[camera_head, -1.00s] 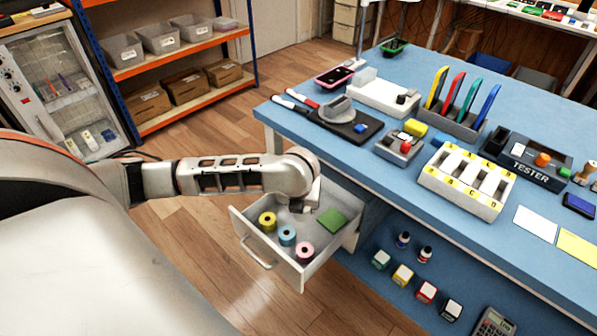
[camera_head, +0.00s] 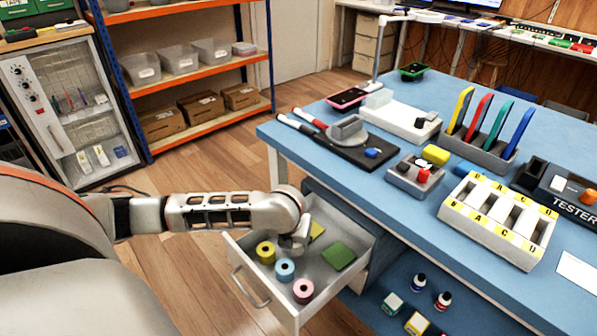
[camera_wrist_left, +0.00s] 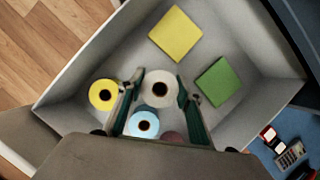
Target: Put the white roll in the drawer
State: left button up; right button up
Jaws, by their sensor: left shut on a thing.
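The drawer (camera_head: 346,281) under the blue table stands open. It also shows in the left wrist view (camera_wrist_left: 75,69), from above. My left gripper (camera_wrist_left: 161,84) is inside the drawer's outline, its two fingers on either side of the white roll (camera_wrist_left: 165,101), shut on it. In the head view my left gripper (camera_head: 296,244) points down into the drawer, and the roll is mostly hidden by it. Whether the roll touches the drawer floor I cannot tell. My right gripper is not in view.
In the drawer are a yellow roll (camera_head: 265,253), a blue roll (camera_head: 285,270), a pink roll (camera_head: 303,291), a green pad (camera_head: 339,256) and a yellow pad (camera_head: 317,231). The rolls are close to the gripper. The table edge (camera_head: 340,180) overhangs the drawer's back.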

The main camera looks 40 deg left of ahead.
aim_at(295, 247)
pick_arm(q)
jog(key=f, duration=0.3)
jog(key=shift+s+b, duration=0.25)
jog(key=shift+b, duration=0.05)
jog(key=shift+w+f, duration=0.15)
jog(key=shift+w, duration=0.05)
jog(key=shift+c, duration=0.5)
jog(key=o, duration=1.1)
jog(key=shift+o, duration=0.4)
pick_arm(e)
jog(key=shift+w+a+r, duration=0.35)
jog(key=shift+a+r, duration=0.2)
